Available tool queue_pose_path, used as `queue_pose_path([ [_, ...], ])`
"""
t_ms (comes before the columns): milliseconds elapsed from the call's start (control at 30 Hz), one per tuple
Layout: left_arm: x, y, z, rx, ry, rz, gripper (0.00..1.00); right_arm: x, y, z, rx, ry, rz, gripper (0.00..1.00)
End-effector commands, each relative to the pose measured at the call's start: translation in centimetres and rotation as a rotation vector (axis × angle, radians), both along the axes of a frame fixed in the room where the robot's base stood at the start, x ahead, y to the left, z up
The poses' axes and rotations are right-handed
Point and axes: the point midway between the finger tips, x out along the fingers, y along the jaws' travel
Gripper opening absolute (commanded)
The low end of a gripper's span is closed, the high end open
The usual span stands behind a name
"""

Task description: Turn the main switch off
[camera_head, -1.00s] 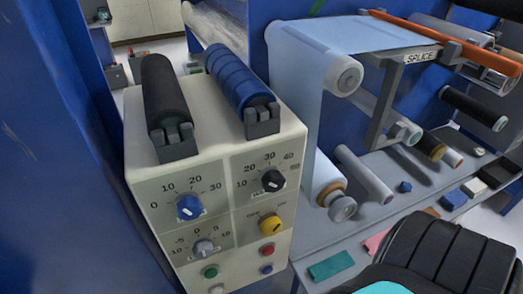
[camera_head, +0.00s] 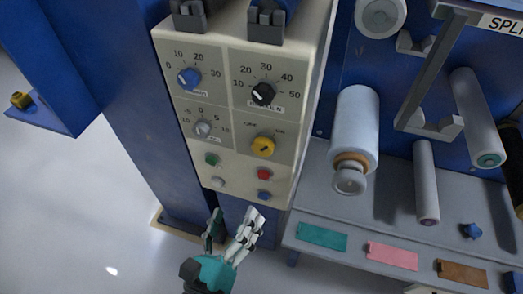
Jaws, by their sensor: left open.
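The main switch looks to be the yellow rotary knob (camera_head: 263,147) on the cream control panel (camera_head: 223,170). Small lettering sits on both sides above it, with "OFF" at its upper left; the pointer's exact setting is too small to tell. My left gripper (camera_head: 230,222) is in the lower middle, below the panel's bottom edge, with its fingers apart and pointing up. It is empty and touches no knob. My right gripper is not in view.
Near the yellow knob are a black dial (camera_head: 263,94), a blue dial (camera_head: 189,79), a grey dial (camera_head: 203,128), a red button (camera_head: 264,174) and a green button (camera_head: 212,159).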

Motion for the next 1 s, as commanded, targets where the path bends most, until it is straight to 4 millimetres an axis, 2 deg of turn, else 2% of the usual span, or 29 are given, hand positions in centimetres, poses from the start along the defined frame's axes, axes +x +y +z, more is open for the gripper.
queue_pose_path([
  [167, 1.9, -0.6, 1.0, 0.006, -0.014, 0.003, 0.72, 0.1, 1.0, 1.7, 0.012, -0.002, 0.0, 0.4],
  [500, 8.9, -2.8, 1.0, 0.003, -0.012, 0.002, 0.72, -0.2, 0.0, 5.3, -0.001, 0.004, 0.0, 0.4],
  [800, 14.4, -4.6, 0.7, 0.002, -0.01, 0.002, 0.72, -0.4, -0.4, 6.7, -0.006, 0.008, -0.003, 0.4],
  [1000, 16.1, -5.2, 0.5, 0.001, -0.008, 0.001, 0.72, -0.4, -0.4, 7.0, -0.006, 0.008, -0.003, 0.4],
])
